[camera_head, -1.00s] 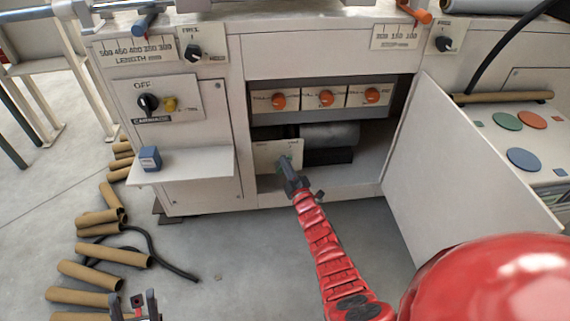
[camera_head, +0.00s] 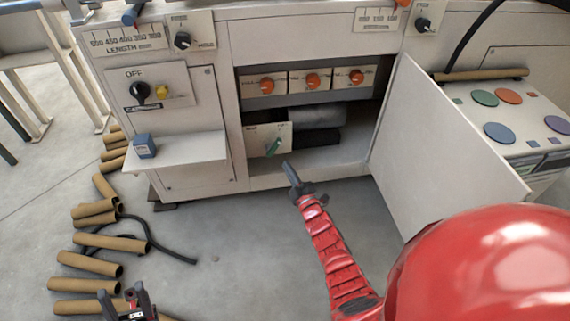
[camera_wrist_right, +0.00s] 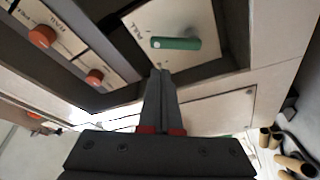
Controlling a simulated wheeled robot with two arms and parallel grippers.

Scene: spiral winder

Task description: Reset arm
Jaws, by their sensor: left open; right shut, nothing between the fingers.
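My right gripper (camera_head: 290,172) is shut and empty, in front of the open compartment of the white machine (camera_head: 230,110). In the right wrist view the shut fingers (camera_wrist_right: 160,75) point toward a pale panel with a green lever (camera_wrist_right: 176,43), apart from it. In the head view the green lever (camera_head: 273,146) sits tilted on its small panel (camera_head: 256,140) inside the compartment. My left gripper (camera_head: 126,302) is open and empty at the bottom left, over the floor near cardboard tubes. My right arm (camera_head: 335,260) reaches in from the bottom.
Orange knobs (camera_head: 312,80) line the compartment top. The open white door (camera_head: 435,140) stands to the right. A shelf (camera_head: 165,153) with a blue block (camera_head: 144,146) juts out at left. Cardboard tubes (camera_head: 92,262) and a black cable (camera_head: 165,250) lie on the floor.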

